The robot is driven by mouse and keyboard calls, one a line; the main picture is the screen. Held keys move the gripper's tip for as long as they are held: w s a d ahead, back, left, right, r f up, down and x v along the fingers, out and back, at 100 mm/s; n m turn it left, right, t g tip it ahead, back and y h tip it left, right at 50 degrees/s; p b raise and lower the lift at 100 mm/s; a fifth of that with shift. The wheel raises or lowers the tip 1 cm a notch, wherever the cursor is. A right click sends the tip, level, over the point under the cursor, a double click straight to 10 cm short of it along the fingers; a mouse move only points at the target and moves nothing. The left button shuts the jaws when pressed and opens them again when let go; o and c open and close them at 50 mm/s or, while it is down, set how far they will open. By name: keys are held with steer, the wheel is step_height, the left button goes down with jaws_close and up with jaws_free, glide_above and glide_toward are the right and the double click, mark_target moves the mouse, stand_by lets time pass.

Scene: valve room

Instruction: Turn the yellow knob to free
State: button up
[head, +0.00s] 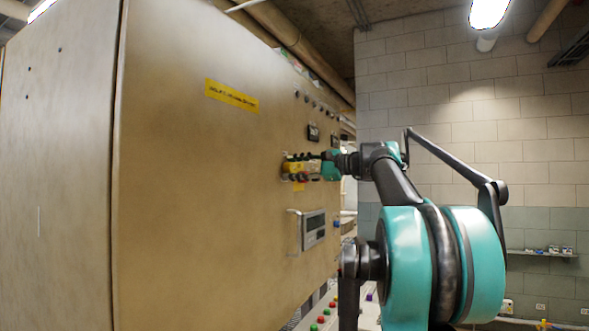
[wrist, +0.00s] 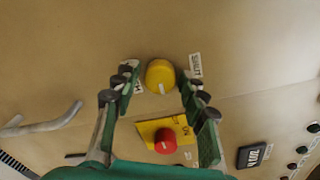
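The yellow knob (wrist: 160,74) is on the tan cabinet panel, with a small pale mark near its lower edge. Small white labels stand beside it; the right one (wrist: 195,65) is partly readable, the left one is partly hidden by a finger. My gripper (wrist: 160,82) is open, with one finger on each side of the knob and a visible gap to it on both sides. I cannot tell its depth from the panel. In the head view my gripper (head: 318,165) is at the cabinet front, by the yellow knob (head: 292,168).
A red button (wrist: 165,141) on a yellow plate (wrist: 148,130) sits between my fingers, below the knob. A handle (wrist: 45,123) sticks out at left. A display box (head: 313,229) and handle are below on the cabinet (head: 190,170). Black knobs line the right.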

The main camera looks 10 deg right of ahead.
steer(key=shift+o, duration=0.2)
steer(key=v, duration=1.2)
steer(key=s+a+f+n+g+h, duration=0.2)
steer(key=a+f, duration=0.1)
steer(key=f, duration=1)
steer(key=s+a+f+n+g+h, duration=0.1)
steer(key=s+a+f+n+h, duration=0.15)
steer(key=f, duration=1.05)
steer(key=s+a+f+n+g+h, duration=0.15)
steer(key=a+f, duration=0.25)
steer(key=f, duration=1)
steer(key=s+d+f+n+h, duration=0.1)
steer(key=s+f+n+h, duration=0.1)
steer(key=s+f, duration=0.3)
steer(key=s+d+f+n+g+h, duration=0.1)
steer(key=s+f, duration=0.5)
steer(key=f, duration=0.7)
steer(key=s+d+f+n+h, duration=0.2)
steer(key=s+f+h, duration=0.3)
steer(key=f, duration=0.4)
steer(key=shift+s+f+n+g, duration=0.35)
steer(key=shift+s+n, duration=0.35)
steer(key=shift+n, duration=0.2)
steer(key=shift+a+r, duration=0.1)
